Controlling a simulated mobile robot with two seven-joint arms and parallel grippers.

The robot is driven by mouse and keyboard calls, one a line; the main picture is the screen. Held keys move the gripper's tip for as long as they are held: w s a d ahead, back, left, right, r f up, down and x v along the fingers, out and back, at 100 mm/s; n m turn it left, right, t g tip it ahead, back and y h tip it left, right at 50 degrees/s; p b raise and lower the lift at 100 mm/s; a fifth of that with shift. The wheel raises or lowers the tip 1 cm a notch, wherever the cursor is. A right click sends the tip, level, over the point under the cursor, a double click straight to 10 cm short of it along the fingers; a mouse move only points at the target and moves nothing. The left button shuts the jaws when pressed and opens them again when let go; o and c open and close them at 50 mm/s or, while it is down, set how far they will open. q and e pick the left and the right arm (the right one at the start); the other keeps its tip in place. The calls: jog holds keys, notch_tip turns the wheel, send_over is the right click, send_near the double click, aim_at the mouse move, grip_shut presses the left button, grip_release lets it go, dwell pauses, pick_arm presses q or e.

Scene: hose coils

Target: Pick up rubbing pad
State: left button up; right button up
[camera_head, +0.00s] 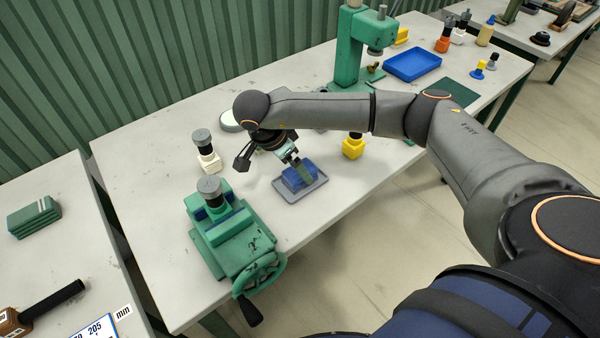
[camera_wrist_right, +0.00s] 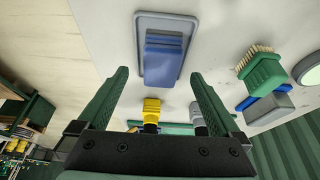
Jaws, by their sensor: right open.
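The rubbing pad appears to be the blue block (camera_head: 296,176) lying on a small grey tray (camera_head: 291,197) on the workbench. In the right wrist view the blue pad (camera_wrist_right: 163,58) lies on the grey tray (camera_wrist_right: 142,22), ahead of the fingertips. My right gripper (camera_wrist_right: 159,75) is open and empty, its green fingers spread to either side of the pad's near part in the picture. In the head view my right gripper (camera_head: 274,166) hangs beside and above the tray, and one finger partly hides the pad. My left gripper is not in view.
A green vise (camera_head: 228,238) with a handwheel stands left of the tray. A yellow bottle (camera_head: 353,146) stands right of it, and a white-based bottle (camera_head: 207,155) behind left. The bench front beside the tray is clear.

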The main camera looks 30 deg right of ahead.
jog(key=x, duration=0.2)
jog(key=p+x, duration=0.1)
jog(key=x, duration=0.1)
jog(key=shift+w+d+f, duration=0.15)
jog(key=shift+d+f, duration=0.1)
jog(key=shift+d, duration=0.1)
jog(key=c, duration=1.4)
jog(key=shift+c, duration=0.2)
jog(key=shift+r, duration=0.1)
